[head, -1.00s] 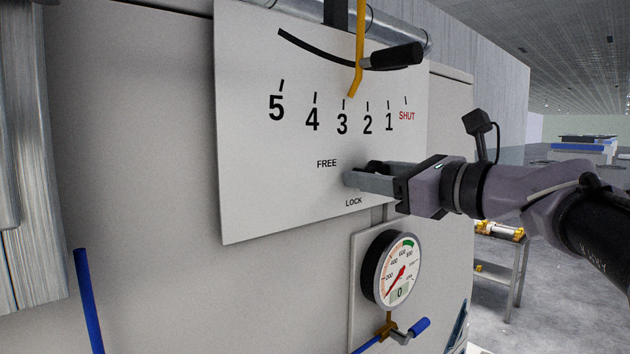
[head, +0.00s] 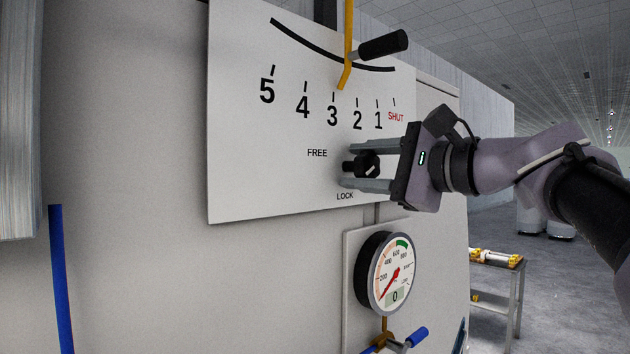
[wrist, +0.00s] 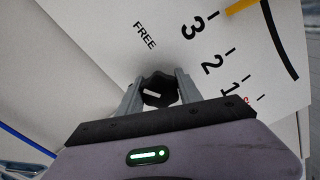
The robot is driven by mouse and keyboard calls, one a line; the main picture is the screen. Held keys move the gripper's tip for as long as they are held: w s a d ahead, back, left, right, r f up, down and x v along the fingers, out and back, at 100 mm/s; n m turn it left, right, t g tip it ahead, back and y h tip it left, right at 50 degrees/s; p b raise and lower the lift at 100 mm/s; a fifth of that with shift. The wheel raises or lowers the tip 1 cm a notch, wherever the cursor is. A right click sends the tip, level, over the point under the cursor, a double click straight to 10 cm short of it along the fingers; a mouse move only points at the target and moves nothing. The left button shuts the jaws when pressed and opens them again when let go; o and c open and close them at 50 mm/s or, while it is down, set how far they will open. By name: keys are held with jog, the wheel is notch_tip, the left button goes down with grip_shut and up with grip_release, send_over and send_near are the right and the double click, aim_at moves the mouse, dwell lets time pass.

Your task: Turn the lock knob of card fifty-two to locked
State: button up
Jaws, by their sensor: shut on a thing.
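The black lobed lock knob (head: 368,164) sits on the white panel (head: 260,190), between the FREE label (head: 317,153) at its upper left and the LOCK label (head: 345,196) below. My gripper (head: 350,165) is shut on the knob, one finger above it and one below. In the wrist view the knob (wrist: 158,89) lies between both fingers, with a white mark on its face. FREE shows above it there; LOCK is not visible. I cannot tell for sure which label the mark points at.
A black handle (head: 383,45) and a yellow pointer (head: 346,60) are above, the pointer near 3 on the scale. A pressure gauge (head: 390,272) reading 0 and a blue-handled valve (head: 418,335) are below. A small trolley (head: 497,262) stands at right.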

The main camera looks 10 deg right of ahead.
jog(key=n+b, duration=0.1)
jog(key=n, duration=0.1)
jog(key=n+b, duration=0.2)
jog(key=n, duration=0.1)
jog(key=shift+f+n, duration=0.2)
jog(key=shift+n, duration=0.1)
jog(key=n+b, duration=0.2)
jog(key=n, duration=0.3)
jog(key=shift+n+b, duration=0.3)
jog(key=shift+b, duration=0.05)
jog(key=shift+r+n, duration=0.1)
jog(key=shift+n, duration=0.2)
jog(key=o, duration=1.4)
jog(key=shift+c, duration=0.2)
jog(key=b+v, duration=0.1)
jog(key=v, duration=1.6)
jog(key=shift+s, duration=0.15)
